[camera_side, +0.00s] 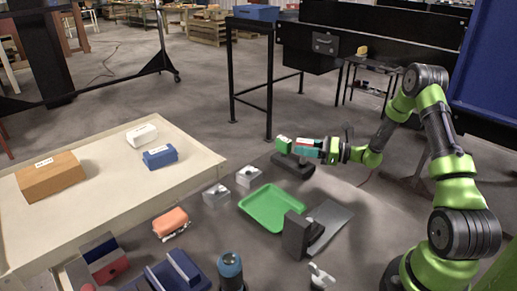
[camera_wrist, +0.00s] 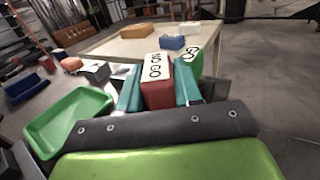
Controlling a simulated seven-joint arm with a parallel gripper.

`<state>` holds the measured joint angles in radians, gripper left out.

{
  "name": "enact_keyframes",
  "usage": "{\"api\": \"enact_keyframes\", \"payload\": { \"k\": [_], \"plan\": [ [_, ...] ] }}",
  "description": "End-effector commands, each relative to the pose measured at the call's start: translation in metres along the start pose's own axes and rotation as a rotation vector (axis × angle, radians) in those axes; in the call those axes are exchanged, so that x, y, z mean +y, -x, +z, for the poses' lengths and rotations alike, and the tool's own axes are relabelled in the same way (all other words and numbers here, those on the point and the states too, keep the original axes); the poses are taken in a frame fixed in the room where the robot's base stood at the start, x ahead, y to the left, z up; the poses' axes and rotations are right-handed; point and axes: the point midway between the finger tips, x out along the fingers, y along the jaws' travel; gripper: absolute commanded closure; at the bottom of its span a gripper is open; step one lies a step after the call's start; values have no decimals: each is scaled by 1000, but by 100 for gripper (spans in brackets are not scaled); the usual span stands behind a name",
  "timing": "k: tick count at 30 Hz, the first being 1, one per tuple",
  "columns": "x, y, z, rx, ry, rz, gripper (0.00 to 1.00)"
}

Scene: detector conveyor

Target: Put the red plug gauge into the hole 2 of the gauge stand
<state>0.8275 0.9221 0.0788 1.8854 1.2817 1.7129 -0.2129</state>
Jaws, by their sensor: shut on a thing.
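The red plug gauge (camera_wrist: 157,84), a red block with a white "NO GO" label on top, is between the teal fingers of my gripper (camera_wrist: 158,92). In the side view, my gripper (camera_side: 308,149) is shut on it above or at a low dark block (camera_side: 293,168), which looks like the gauge stand. A green gauge labelled "GO" (camera_wrist: 188,62) is just beyond the red one; it also shows in the side view (camera_side: 283,144). The holes and the red gauge's lower end are hidden, so I cannot tell whether it is in a hole.
A green tray (camera_side: 243,206) lies in front of the stand, with two small grey blocks (camera_side: 248,177) beside it. A dark bracket (camera_side: 296,236) stands at the tray's right. A pale table (camera_side: 110,160) at left holds brown, white and blue boxes. An orange-topped part (camera_side: 171,222) lies nearby.

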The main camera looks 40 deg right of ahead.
Motion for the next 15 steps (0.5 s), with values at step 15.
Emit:
{"api": "enact_keyframes", "payload": {
  "k": [15],
  "plan": [
    [0, 0, -13, -1, 0, 0, 99]
  ]
}}
